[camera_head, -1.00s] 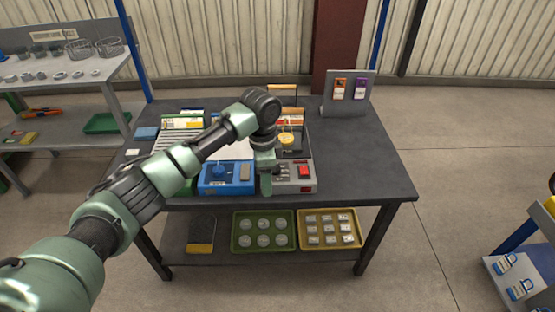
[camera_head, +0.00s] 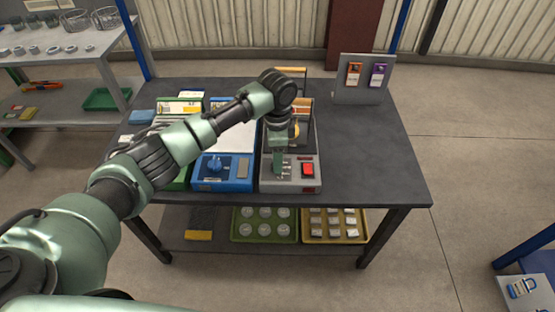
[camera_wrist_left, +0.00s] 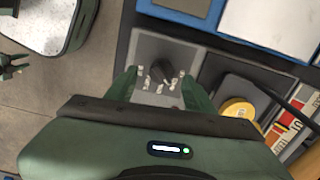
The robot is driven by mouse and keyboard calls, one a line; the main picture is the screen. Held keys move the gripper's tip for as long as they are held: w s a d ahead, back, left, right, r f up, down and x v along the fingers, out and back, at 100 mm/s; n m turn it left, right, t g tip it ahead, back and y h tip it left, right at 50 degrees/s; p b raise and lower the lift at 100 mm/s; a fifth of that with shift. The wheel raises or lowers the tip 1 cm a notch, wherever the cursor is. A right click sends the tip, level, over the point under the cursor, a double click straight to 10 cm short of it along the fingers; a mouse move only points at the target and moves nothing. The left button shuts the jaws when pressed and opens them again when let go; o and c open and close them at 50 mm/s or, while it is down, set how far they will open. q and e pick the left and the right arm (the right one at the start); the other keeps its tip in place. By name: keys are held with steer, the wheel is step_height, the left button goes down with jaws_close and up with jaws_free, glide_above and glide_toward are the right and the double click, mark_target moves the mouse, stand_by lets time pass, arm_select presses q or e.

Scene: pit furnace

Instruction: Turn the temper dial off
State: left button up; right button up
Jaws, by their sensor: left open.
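A black dial (camera_wrist_left: 163,72) sits on the grey front panel of the grey unit (camera_head: 291,186), with pale marks in an arc beside it in the left wrist view. Its labels are too small to read. My left gripper (camera_head: 279,170) points down over this panel, left of the red switch (camera_head: 308,169). In the left wrist view, its open fingers (camera_wrist_left: 160,84) stand on either side of the dial with gaps visible. I cannot tell whether the fingers touch the panel. In the head view the gripper mostly hides the dial. My right gripper is not in view.
A blue unit (camera_head: 224,182) with a blue knob (camera_head: 214,165) stands close on the left. A yellow round piece (camera_wrist_left: 238,108) lies behind the panel. A sign stand (camera_head: 361,96) is at the back right. The right side of the table (camera_head: 385,160) is clear.

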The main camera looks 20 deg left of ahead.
arm_select(q)
steer(key=shift+f, duration=0.75)
steer(key=shift+w+f, duration=0.15)
steer(key=shift+f, duration=0.45)
jaws_close()
steer(key=shift+r+n+p, duration=0.15)
steer(key=shift+n+p, duration=0.15)
steer(key=shift+p, duration=0.4)
steer(key=n+p, duration=0.3)
steer(key=p, duration=0.2)
steer(key=shift+r+n, duration=0.1)
steer(key=shift+n, duration=0.2)
steer(key=shift+n+p, duration=0.95)
steer(key=shift+n, duration=0.05)
steer(key=shift+f+n+p, duration=0.2)
steer(key=shift+n+p, duration=0.45)
steer(key=shift+n, duration=0.25)
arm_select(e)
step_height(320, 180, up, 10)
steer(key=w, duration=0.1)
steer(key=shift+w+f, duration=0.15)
